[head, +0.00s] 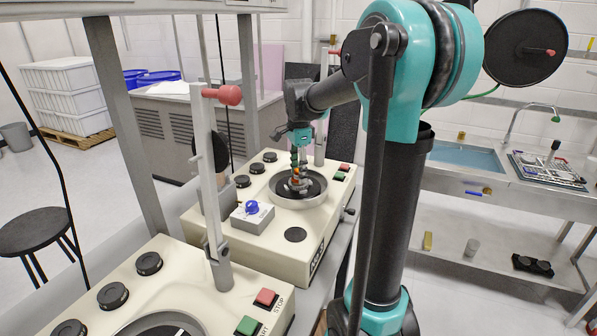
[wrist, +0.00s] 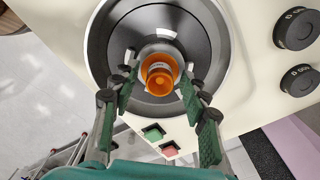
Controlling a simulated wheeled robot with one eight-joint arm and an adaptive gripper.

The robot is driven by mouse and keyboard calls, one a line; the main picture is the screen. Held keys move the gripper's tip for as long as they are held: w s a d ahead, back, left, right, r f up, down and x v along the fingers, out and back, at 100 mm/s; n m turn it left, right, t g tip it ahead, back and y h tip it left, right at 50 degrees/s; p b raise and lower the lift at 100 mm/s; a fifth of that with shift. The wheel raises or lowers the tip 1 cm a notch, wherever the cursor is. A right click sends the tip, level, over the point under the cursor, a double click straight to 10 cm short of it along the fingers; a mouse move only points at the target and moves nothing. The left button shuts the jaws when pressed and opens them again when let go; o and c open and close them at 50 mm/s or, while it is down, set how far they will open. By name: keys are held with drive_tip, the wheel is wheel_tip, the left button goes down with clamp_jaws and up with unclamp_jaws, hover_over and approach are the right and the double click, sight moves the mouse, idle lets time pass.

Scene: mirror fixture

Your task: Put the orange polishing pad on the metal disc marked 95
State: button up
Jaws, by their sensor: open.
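The orange polishing pad (wrist: 160,74) shows in the wrist view as a round orange piece with a pale band. It sits over a shiny metal piece at the middle of the dark round platen (wrist: 120,78). I cannot read a 95 on any disc. My gripper (wrist: 159,62) is open, with one finger on each side of the pad and visible gaps. In the head view, my gripper (head: 298,168) points down over the platen of the farther machine (head: 200,218), with a bit of orange between its fingers. Whether the pad rests directly on the metal cannot be told.
The platen lies in a round basin. A grey box with a blue knob (head: 252,208) stands beside it. Green and red buttons (wrist: 152,133) and black knobs (wrist: 296,28) are near. An upright post with a red handle (head: 222,95) stands left. A sink bench (head: 480,195) is at right.

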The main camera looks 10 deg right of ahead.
wheel_tip(320, 180, up, 12)
idle(0.5)
